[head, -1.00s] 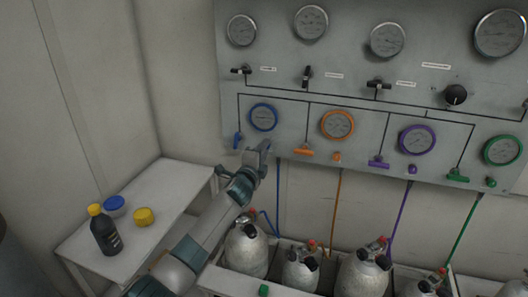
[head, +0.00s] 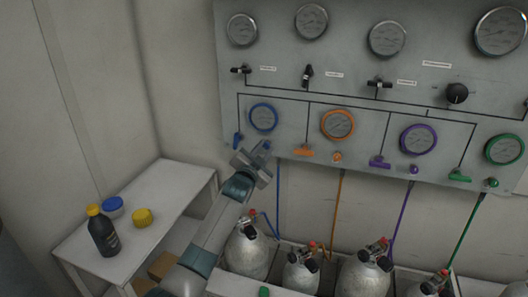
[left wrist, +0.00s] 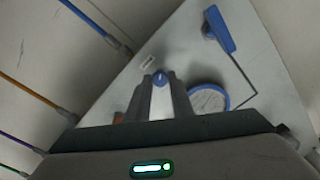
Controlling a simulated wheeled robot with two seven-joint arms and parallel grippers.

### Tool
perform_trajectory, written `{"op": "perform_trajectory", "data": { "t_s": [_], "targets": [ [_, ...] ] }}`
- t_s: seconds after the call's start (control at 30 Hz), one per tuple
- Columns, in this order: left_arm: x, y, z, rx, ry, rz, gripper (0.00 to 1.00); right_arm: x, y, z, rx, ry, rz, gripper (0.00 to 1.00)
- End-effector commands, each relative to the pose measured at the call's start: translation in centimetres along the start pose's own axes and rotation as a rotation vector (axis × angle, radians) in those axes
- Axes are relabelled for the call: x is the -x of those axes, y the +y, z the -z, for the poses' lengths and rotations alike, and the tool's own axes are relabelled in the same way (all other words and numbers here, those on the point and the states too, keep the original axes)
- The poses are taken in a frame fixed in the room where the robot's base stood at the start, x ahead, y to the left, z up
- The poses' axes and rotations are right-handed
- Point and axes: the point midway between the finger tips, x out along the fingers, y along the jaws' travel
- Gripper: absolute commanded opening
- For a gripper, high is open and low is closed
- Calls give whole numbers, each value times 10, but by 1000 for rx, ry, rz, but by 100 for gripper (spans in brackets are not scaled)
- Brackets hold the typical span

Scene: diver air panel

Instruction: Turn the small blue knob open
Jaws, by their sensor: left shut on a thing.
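The small blue knob (head: 266,146) sits low on the grey panel (head: 290,92), below and right of the blue-ringed gauge (head: 263,117). My left gripper (head: 260,153) is at the knob, with its jaws shut on it. In the left wrist view the blue knob (left wrist: 160,79) shows between the two fingertips of my left gripper (left wrist: 160,88). Most of the knob is hidden by the fingers, so its turn angle cannot be told. My right gripper is not in view.
A blue lever (head: 237,141) hangs left of my gripper; it also shows in the left wrist view (left wrist: 220,28). An orange lever (head: 304,151) is to the right. Grey cylinders (head: 246,252) stand below. A white table (head: 172,190) at left holds a dark bottle (head: 104,236).

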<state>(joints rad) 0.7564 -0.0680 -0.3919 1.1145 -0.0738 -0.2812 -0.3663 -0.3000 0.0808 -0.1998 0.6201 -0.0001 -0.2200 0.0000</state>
Motion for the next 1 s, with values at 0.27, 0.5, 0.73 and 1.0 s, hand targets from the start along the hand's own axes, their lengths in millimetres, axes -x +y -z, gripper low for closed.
{"op": "perform_trajectory", "data": {
  "t_s": [0.27,0.5,0.73,1.0],
  "targets": [
    [0,3,-3,257,-4,-2,0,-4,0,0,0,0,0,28],
    [0,3,-2,430,-4,-2,0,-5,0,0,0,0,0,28],
    [0,2,-2,517,-4,-2,0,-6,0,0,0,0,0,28],
    [0,2,-2,541,-5,-2,0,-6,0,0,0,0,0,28]
  ]
}}
